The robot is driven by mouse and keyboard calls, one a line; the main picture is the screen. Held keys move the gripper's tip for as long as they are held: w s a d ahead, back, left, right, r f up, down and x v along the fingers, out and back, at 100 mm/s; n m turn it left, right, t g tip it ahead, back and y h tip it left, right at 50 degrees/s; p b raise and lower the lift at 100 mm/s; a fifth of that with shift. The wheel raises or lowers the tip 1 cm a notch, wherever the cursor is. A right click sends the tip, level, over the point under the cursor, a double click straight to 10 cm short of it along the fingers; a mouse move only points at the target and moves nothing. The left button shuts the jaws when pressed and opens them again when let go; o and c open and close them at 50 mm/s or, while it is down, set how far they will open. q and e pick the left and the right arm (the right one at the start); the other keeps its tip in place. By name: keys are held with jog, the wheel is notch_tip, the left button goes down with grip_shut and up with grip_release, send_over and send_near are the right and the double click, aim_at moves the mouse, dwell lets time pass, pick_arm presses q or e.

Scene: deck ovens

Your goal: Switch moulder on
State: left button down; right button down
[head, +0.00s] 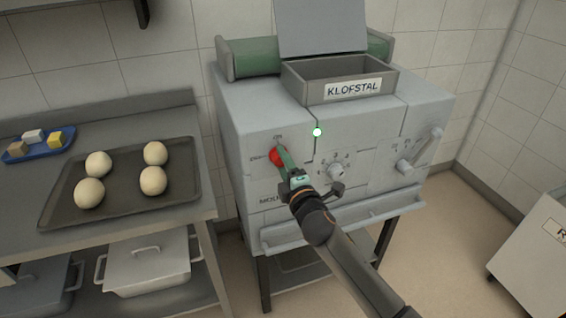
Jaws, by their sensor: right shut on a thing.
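The moulder (240,110) is a grey machine on legs, with partly hidden lettering starting "MO" on its front. Its red switch knob (275,156) is at the left of the front, with "ON" marked above it and a small mark to its left. My right gripper (283,164) is shut on the red knob and covers part of it, so I cannot tell its exact pointing. A small round light (317,132) on the front glows green with a white centre. My left gripper is not in view.
A numbered dial (337,171) and a lever (418,152) sit right of the switch. A ledge (345,222) juts out below. On the left table, a dark tray (120,213) holds several dough balls, beside a blue tray (40,150). A white bin (535,255) stands at right.

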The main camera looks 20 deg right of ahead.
dwell(0.4)
jog(key=shift+c, duration=1.4)
grip_release()
jog(key=s, duration=1.2)
jog(key=shift+s+d, duration=0.2)
jog(key=shift+s, duration=0.05)
jog(key=shift+f, duration=0.1)
jog(key=s+a+f+m+g+y+p, duration=0.1)
jog(key=s+f+m+g+p, duration=0.2)
jog(key=s+f+m+g, duration=0.5)
jog(key=s+f+m, duration=0.8)
jog(key=s+f, duration=0.6)
jog(key=f, duration=0.2)
jog(key=shift+a+f+g+y, duration=0.4)
